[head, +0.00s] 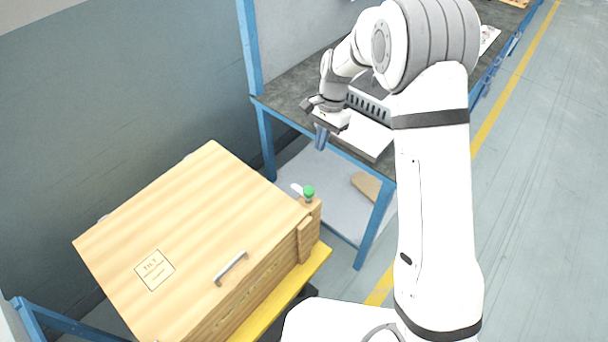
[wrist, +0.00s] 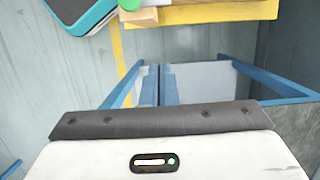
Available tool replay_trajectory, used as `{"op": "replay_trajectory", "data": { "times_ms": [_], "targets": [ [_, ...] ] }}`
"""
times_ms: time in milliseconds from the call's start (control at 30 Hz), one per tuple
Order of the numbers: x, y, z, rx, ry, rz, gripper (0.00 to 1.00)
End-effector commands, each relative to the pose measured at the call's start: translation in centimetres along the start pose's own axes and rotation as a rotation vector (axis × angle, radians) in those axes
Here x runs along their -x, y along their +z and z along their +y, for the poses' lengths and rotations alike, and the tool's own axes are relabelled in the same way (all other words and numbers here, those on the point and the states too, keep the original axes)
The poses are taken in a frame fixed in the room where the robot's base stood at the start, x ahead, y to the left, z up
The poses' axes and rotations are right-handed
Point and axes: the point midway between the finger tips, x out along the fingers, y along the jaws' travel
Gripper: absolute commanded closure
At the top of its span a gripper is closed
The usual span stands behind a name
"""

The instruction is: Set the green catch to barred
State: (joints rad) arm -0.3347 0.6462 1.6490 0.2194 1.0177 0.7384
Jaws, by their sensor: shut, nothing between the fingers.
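The green catch (head: 309,191) is a round green knob on a wooden post at the right corner of a light wooden crate (head: 180,225). A pale flat piece lies beside the knob, to its left. In the wrist view the green knob (wrist: 130,4) is cut off by the top edge. My gripper (head: 321,138) is shut and empty, beyond and above the catch and apart from it, by the front edge of the bench. Its fingers (wrist: 161,72) meet in the wrist view. I cannot tell the catch's setting.
The crate's closed lid has a metal handle (head: 231,268) and a label (head: 155,270). The crate stands on a yellow platform (head: 318,264). A blue-framed bench (head: 285,88) with a grey slotted unit (head: 368,104) is behind. A brown piece (head: 367,186) lies on its lower shelf.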

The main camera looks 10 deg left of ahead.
Motion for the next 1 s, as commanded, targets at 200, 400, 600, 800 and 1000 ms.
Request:
{"op": "replay_trajectory", "data": {
  "times_ms": [200, 400, 600, 800, 1000],
  "targets": [
    [0.0, 0.0, 0.0, 0.0, 0.0, 0.0, 1.0],
    [-0.7, 0.1, 0.0, 0.001, 0.001, -0.001, 1.0],
    [-3.8, 0.2, 0.0, 0.001, 0.004, -0.004, 1.0],
    [-8.1, 0.2, 0.1, 0.002, 0.005, -0.004, 1.0],
    [-10.2, 2.0, -0.1, 0.005, 0.002, 0.0, 1.0]
  ]
}}
